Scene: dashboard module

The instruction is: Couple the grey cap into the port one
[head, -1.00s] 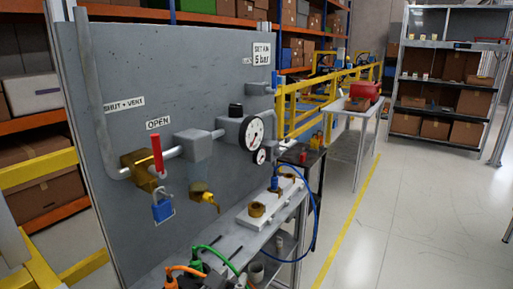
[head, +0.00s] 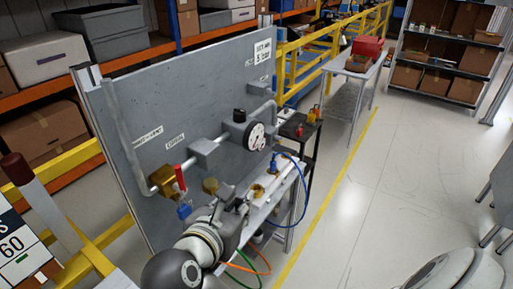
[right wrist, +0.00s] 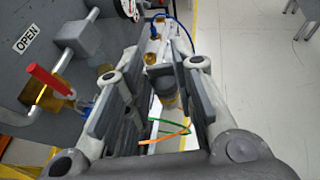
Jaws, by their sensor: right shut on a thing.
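My right gripper (head: 236,200) is above the near part of the white port block (head: 267,188), in front of the grey panel. It is shut on a small grey cylindrical piece, likely the grey cap (right wrist: 164,86), which shows between the fingers in the right wrist view. The fingers hide much of it. A brass port (head: 257,191) is on the block just beyond the gripper. It also shows in the right wrist view (right wrist: 151,58). A blue connector (head: 273,163) with a blue hose is farther along the block. I cannot read which port is one. My left gripper is not in view.
The panel (head: 140,110) carries a red-handled valve (head: 178,178), a blue padlock (head: 184,211), a brass fitting (head: 211,185) and a gauge (head: 256,137). Green and orange hoses (head: 250,262) hang below the gripper.

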